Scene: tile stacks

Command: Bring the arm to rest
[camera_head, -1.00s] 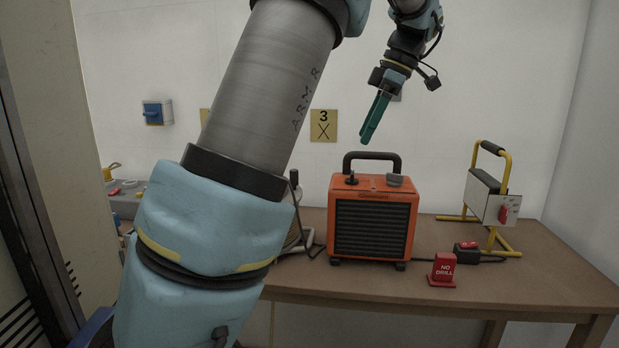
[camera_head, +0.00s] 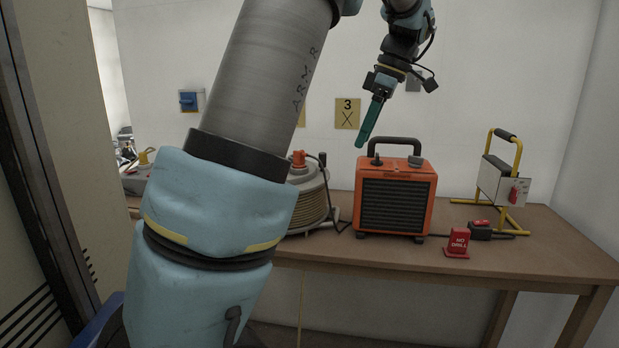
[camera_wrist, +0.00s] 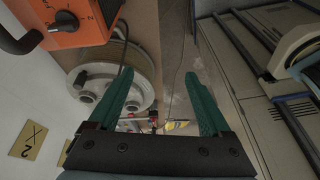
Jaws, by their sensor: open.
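My gripper (camera_head: 370,121) hangs in the air above and in front of the table (camera_head: 546,226), its green fingers pointing down and slightly left. In the wrist view my gripper (camera_wrist: 168,86) shows two green fingers spread apart with nothing between them. My blue and grey arm links fill the left and middle of the head view and hide part of the table and a cable reel.
An orange heater (camera_head: 395,203) stands on the table below my gripper. A cable reel (camera_head: 313,203) is left of it, partly hidden. A red "NO DRILL" sign (camera_head: 457,243) and a yellow-framed lamp (camera_head: 497,180) stand to the right. A yellow card (camera_head: 347,114) marks the wall.

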